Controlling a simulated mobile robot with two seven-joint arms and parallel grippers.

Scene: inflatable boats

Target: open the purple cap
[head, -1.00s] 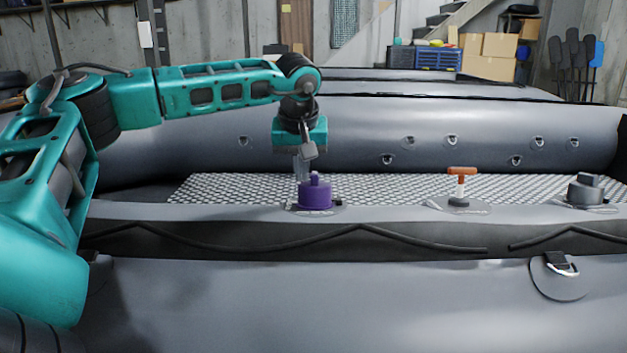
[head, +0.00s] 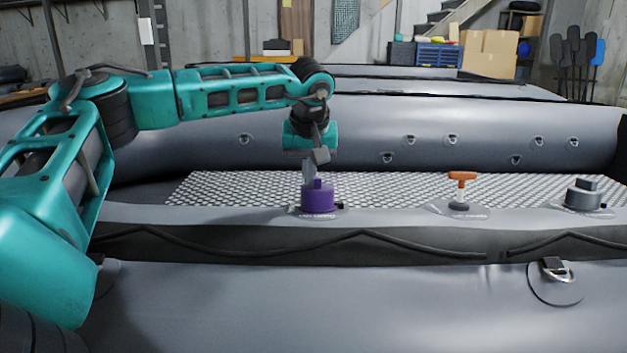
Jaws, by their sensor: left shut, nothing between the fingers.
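The purple cap (head: 317,200) sits upright on the grey tube of the inflatable boat in the head view, with a raised grip on top. My left gripper (head: 309,172) points down just above the cap, with its fingers at the cap's upper left edge. It is shut with nothing between the fingers. I cannot tell whether the fingertips touch the cap or are behind it. My right gripper is not in view.
An orange T-handle (head: 462,178) and a grey cap (head: 583,194) stand on the same tube to the right. A patterned floor (head: 400,188) lies behind them. A strap ring (head: 556,272) is on the near tube. The tube between the caps is mostly clear.

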